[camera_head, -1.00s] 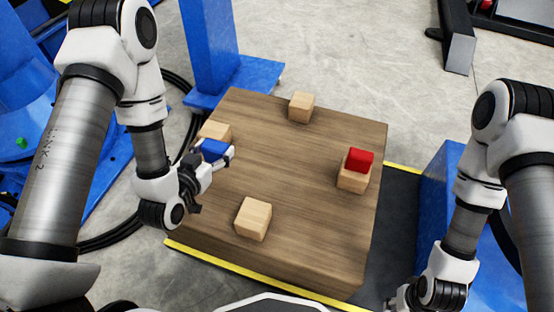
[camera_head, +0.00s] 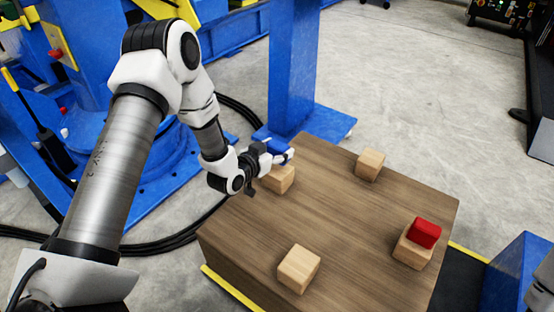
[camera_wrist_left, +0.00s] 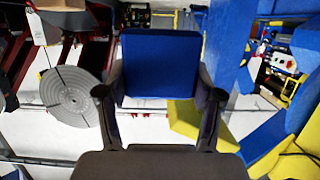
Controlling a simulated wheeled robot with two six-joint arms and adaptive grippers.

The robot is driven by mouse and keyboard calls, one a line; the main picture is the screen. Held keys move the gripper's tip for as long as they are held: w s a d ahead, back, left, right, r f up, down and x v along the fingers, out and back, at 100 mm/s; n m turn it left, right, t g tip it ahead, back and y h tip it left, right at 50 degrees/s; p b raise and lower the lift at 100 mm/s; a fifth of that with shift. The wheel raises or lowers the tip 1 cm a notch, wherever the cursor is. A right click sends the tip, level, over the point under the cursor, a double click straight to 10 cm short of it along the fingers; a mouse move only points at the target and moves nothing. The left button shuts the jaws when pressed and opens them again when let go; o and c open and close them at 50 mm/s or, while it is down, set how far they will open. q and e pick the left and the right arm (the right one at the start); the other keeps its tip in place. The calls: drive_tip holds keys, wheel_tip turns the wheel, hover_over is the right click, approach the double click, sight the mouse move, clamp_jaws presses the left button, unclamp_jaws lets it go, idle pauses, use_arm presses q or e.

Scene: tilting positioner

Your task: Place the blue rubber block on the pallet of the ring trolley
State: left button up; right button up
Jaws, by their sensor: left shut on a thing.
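The blue rubber block (camera_head: 275,143) is in my left gripper (camera_head: 280,154), above the far-left corner of the wooden table. In the left wrist view the same block (camera_wrist_left: 160,63) sits upright between the two dark fingers of the gripper (camera_wrist_left: 160,90), which is shut on it. In the head view the gripper partly hides the block, and a wooden cube shows just below. My right gripper is out of view. I cannot pick out the ring trolley or its pallet for certain in either view.
The wooden table (camera_head: 345,225) carries several wooden cubes, one near its front (camera_head: 298,268). A red block (camera_head: 424,232) rests on the right cube. A blue post (camera_head: 293,70) stands behind the table. The left wrist view shows a grey ringed disc (camera_wrist_left: 70,97).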

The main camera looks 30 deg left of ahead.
use_arm(q)
wheel_tip(320, 180, down, 3)
drive_tip(key=shift+f+b, duration=0.15)
drive_tip(key=shift+b, duration=0.2)
drive_tip(key=shift+s+r, duration=0.1)
drive_tip(key=shift+r, duration=0.1)
drive_tip(key=shift+f, duration=0.15)
drive_tip(key=o, duration=1.2)
drive_tip(key=shift+o, duration=0.2)
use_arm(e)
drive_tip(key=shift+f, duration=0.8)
use_arm(q)
drive_tip(key=shift+r, duration=0.25)
drive_tip(key=p+v, duration=0.4)
drive_tip(key=v, duration=0.8)
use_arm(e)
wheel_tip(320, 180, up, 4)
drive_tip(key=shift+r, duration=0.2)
